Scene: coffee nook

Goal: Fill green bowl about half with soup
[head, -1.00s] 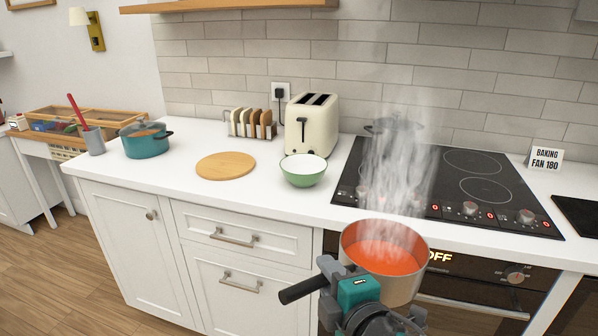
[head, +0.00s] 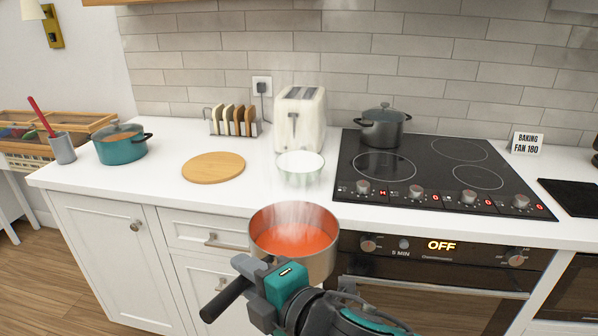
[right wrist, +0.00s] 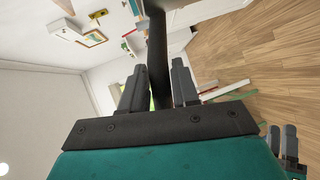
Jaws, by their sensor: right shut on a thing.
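The saucepan (head: 325,262) holds orange-red steaming soup (head: 292,240). It is roughly level in front of the counter edge, below and nearer than the green bowl (head: 301,178). The bowl stands on the white counter in front of the toaster; its inside looks white, and steam blurs it. My right gripper (head: 252,275) is shut on the pan's dark handle (head: 224,300). The right wrist view shows the handle (right wrist: 158,60) between its fingers (right wrist: 158,88). What looks like my left gripper (right wrist: 283,140) shows at that view's lower right; its opening is unclear.
A round wooden board (head: 213,167) lies left of the bowl. The cream toaster (head: 299,120) and toast rack (head: 233,121) stand behind. A teal pot (head: 120,146) is farther left. The black hob (head: 430,165) with a grey lidded pot (head: 383,128) is right.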

